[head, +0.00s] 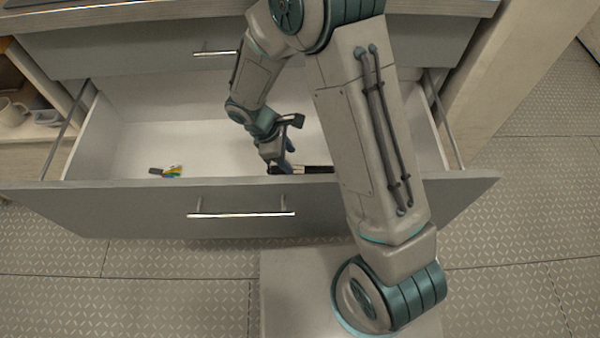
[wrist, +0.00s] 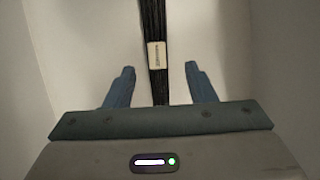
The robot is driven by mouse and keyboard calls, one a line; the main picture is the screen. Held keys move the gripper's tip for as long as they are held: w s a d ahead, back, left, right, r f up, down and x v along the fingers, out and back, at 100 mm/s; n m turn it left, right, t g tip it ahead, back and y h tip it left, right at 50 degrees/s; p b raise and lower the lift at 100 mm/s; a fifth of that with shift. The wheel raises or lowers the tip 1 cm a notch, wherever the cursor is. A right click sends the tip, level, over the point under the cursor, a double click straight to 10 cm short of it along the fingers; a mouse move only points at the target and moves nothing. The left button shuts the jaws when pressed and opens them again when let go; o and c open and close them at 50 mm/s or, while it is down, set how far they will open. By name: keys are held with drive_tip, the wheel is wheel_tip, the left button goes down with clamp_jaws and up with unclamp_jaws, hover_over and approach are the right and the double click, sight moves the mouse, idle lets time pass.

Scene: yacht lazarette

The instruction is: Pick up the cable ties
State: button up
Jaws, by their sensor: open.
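The cable ties (wrist: 153,22) are a long black bundle with a pale label band around the middle. In the wrist view they run from the top edge down between the two blue fingers of my gripper (wrist: 160,82). The fingers are open, one on each side of the bundle, with a gap to it on both sides. The near end of the bundle is hidden behind the gripper body. In the head view my gripper (head: 282,168) reaches down into the open drawer, and the black bundle (head: 318,169) shows beside it near the front panel, partly hidden by my arm.
The drawer (head: 240,195) is pulled out, with a silver handle on its front. A small colourful item (head: 167,171) lies on the left of its floor. A closed drawer (head: 140,52) is above. Shelves with dishes (head: 14,112) stand at the left. The drawer's middle floor is clear.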

sight(299, 169)
drive_tip(key=b+x, duration=0.2)
drive_tip(key=x, duration=0.4)
drive_tip(key=shift+w+d+f+b, duration=0.1)
drive_tip(key=shift+w+f+b, duration=0.1)
drive_tip(key=shift+f+b, duration=0.1)
drive_tip(key=shift+r, duration=0.15)
drive_tip(key=shift+c, duration=0.3)
drive_tip(key=c, duration=1)
